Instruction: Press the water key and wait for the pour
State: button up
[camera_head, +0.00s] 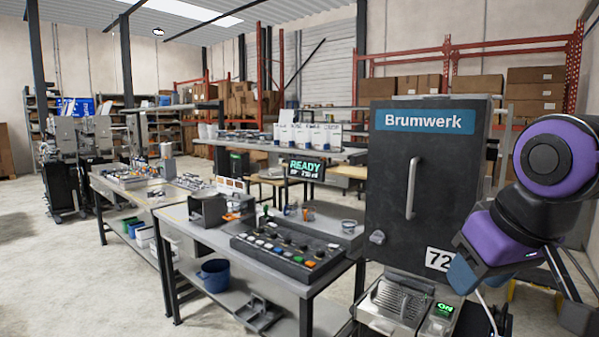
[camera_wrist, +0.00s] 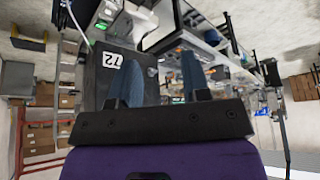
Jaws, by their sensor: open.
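The dark Brumwerk machine (camera_head: 390,165) stands at right in the head view, with a door handle and a 72 label. Below it are a slotted metal tray (camera_head: 395,300) and a small green ON display (camera_head: 443,308). A black key panel (camera_head: 288,250) with several coloured keys lies on the grey bench; no water key can be told apart. A READY display (camera_head: 306,168) stands behind it. My gripper (camera_head: 462,275) is in front of the machine's lower right side. In the wrist view, my gripper (camera_wrist: 160,65) has its two blue fingers apart with nothing between them.
The grey bench (camera_head: 190,235) also carries small cups (camera_head: 308,212) and a dark box (camera_head: 207,210). A blue bucket (camera_head: 214,275) stands on its lower shelf. Racks with cardboard boxes (camera_head: 480,88) line the back.

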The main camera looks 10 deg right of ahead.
dwell(0.4)
grip_shut()
dwell(1.6)
